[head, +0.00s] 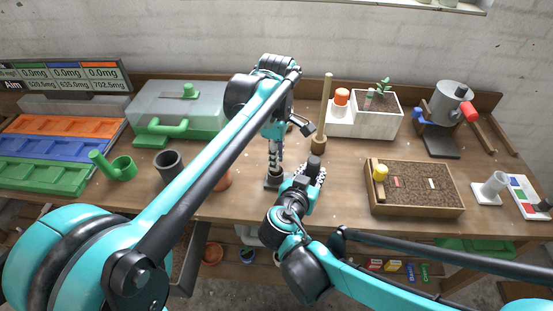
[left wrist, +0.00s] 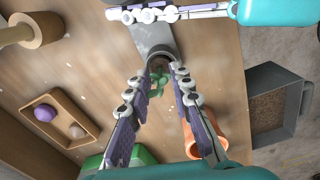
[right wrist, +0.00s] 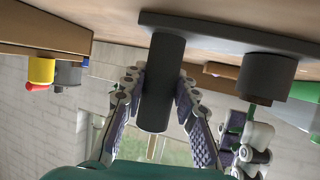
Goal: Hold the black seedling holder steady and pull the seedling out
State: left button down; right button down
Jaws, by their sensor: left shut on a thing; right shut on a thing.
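The black seedling holder (right wrist: 225,35) is a flat plate with a dark post (right wrist: 162,85) and a wider dark cup (right wrist: 268,78). My right gripper (right wrist: 158,72) is shut on the post, a finger on each side. In the head view the holder plate (head: 272,183) lies on the bench, largely hidden by my arms. The green seedling (left wrist: 157,83) is between the fingers of my left gripper (left wrist: 159,66), which is shut on it just over the cup. I cannot tell whether its root plug is still inside the cup. My right gripper also shows in the head view (head: 318,172).
A soil tray (head: 415,205) and a white planter (head: 370,122) stand right of my grippers. A dark cup (head: 168,164), a green watering can (head: 115,166) and a terracotta pot (head: 222,179) stand left. A wooden dibber (head: 319,142) stands behind. Bare bench lies around the holder.

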pick_arm(q)
jog(key=shift+r, duration=2.6)
jog(key=shift+r, duration=0.8)
pick_arm(e)
jog(key=c, duration=1.1)
grip_release()
pick_arm(q)
jog(key=shift+r, duration=0.1)
pick_arm(e)
jog(key=shift+r, duration=0.1)
